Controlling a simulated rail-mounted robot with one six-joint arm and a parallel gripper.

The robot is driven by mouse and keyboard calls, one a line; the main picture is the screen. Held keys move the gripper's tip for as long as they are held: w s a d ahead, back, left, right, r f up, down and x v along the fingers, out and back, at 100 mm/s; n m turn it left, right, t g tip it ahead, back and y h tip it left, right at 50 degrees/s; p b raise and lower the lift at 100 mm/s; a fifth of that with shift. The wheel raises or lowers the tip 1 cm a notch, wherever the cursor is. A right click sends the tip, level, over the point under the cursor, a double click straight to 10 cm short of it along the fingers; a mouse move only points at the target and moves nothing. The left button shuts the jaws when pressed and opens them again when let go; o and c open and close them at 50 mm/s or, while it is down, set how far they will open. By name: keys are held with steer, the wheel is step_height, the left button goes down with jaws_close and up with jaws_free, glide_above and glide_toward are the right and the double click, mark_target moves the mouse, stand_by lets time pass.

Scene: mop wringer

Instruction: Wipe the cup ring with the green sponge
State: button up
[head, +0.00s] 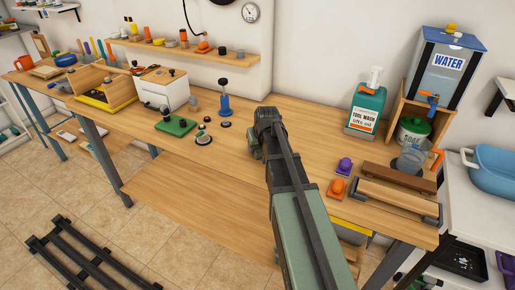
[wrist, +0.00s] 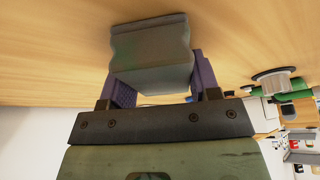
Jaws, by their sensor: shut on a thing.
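My gripper (wrist: 158,82) has purple fingers on both sides of a grey, waisted block (wrist: 150,52) with a faint green tint, and is shut on it. I cannot tell from its colour whether this is the green sponge. The block is close to or against the wooden bench top (wrist: 55,50); contact is unclear. In the head view my gripper (head: 254,148) is low over the middle of the bench, mostly hidden by my arm. No cup ring can be made out in either view.
To the right are a purple piece (head: 345,165), an orange piece (head: 337,187), a tool-wash bottle (head: 366,110) and a water tank (head: 447,65).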

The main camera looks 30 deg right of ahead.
mark_target(253, 156)
steer(key=shift+w+d, duration=0.65)
steer(key=shift+d, duration=0.3)
steer(key=shift+w+d, duration=0.7)
steer(key=shift+d, duration=0.25)
steer(key=shift+w+d, duration=0.65)
steer(key=shift+d, duration=0.3)
steer(key=shift+s+a, duration=0.1)
steer(key=shift+s+a, duration=0.75)
steer(key=shift+a, duration=0.35)
steer(key=shift+s+a, duration=0.8)
steer(key=shift+a, duration=0.35)
steer(key=shift+s+a, duration=0.75)
steer(key=shift+a, duration=0.35)
steer(key=shift+s+a, duration=0.9)
steer(key=shift+a, duration=0.2)
step_height(253, 156, up, 7)
steer(key=p, duration=0.6)
steer(key=shift+w+p, duration=0.1)
steer(key=shift+p, duration=0.3)
